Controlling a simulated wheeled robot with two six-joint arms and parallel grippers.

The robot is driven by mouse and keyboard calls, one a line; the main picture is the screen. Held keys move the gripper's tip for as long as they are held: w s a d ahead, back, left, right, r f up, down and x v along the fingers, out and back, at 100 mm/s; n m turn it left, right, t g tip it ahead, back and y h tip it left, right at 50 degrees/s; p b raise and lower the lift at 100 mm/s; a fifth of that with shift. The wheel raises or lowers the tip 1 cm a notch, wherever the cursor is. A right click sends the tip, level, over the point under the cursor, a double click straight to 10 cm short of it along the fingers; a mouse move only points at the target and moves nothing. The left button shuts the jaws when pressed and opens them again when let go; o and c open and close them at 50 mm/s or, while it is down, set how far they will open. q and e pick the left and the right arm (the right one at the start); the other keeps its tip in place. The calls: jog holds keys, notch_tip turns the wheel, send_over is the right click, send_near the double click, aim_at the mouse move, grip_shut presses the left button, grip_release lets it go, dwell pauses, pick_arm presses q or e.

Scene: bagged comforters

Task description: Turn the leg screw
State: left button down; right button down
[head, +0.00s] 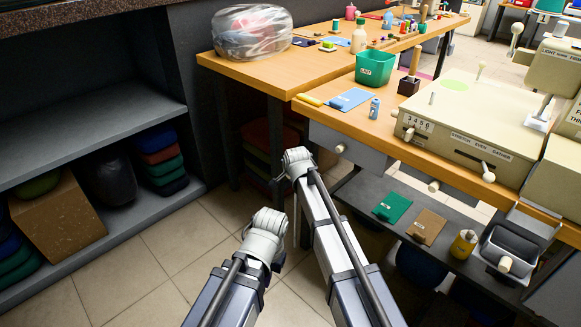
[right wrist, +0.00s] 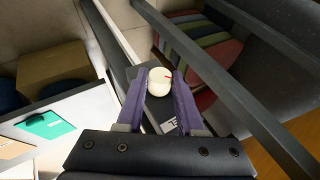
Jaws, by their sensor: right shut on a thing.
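In the right wrist view, a cream round knob with a small red mark, which looks like the leg screw (right wrist: 159,80), sits at the end of a dark labelled leg part (right wrist: 168,124). The purple fingers of my right gripper (right wrist: 160,86) are shut on the knob, one on each side. In the head view, my right arm reaches beneath the wooden table (head: 262,75); its fingers and the screw are hidden there. My left gripper (head: 270,250) is low over the floor at the centre, and its fingers cannot be made out.
A drawer with a round knob (head: 340,148) hangs under the bench to the right. A grey lower shelf (head: 375,190) holds green and brown cards. Dark shelving (head: 90,130) with folded comforters stands left. Tiled floor (head: 160,245) is clear between.

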jog(key=shift+w+a+r+n+g+h+p, duration=0.15)
jog(key=shift+n+g+h+p, duration=0.15)
jog(key=shift+g+h+p, duration=0.45)
jog(key=shift+g+h, duration=0.25)
jog(key=shift+g, duration=0.1)
jog(key=c, duration=0.5)
grip_release()
jog(key=shift+p, duration=0.3)
jog(key=shift+c, duration=0.2)
jog(key=p+v, duration=0.7)
jog(key=shift+r, duration=0.3)
